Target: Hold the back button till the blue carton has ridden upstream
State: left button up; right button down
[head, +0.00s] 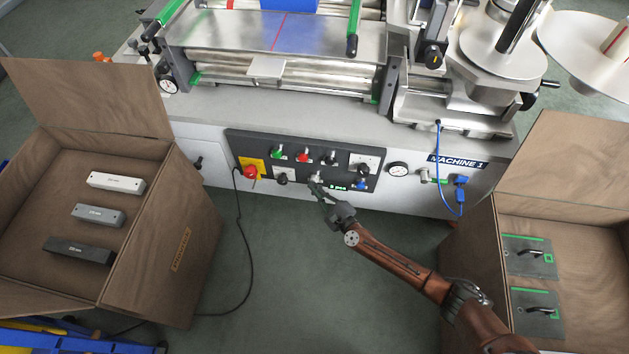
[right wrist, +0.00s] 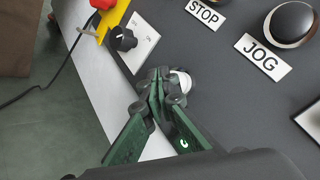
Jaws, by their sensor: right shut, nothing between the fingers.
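My right gripper (head: 315,186) is shut and empty, with its fingertips at the lower row of the control panel (head: 236,141). In the right wrist view the closed fingertips (right wrist: 164,82) are right at a pale round button (right wrist: 183,80) and cover part of it. Its label is hidden, so I cannot read whether it is the back button. I cannot tell whether it is pressed in. A blue thing (head: 290,4), possibly the blue carton, is cut by the top edge of the head view, on the machine. My left gripper is out of view.
The panel also has a green button (head: 277,153), a red one (head: 303,156), a black one (head: 331,159) and a red emergency stop (head: 250,172). Open brown boxes stand left (head: 190,235) and right (head: 465,240). A black cable (head: 240,240) hangs at the left.

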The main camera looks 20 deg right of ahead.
jog(key=shift+w+d, duration=0.3)
jog(key=shift+w, duration=0.1)
dwell(4.5)
dwell(2.1)
jog(key=shift+s+a, duration=0.6)
jog(key=shift+s, duration=0.2)
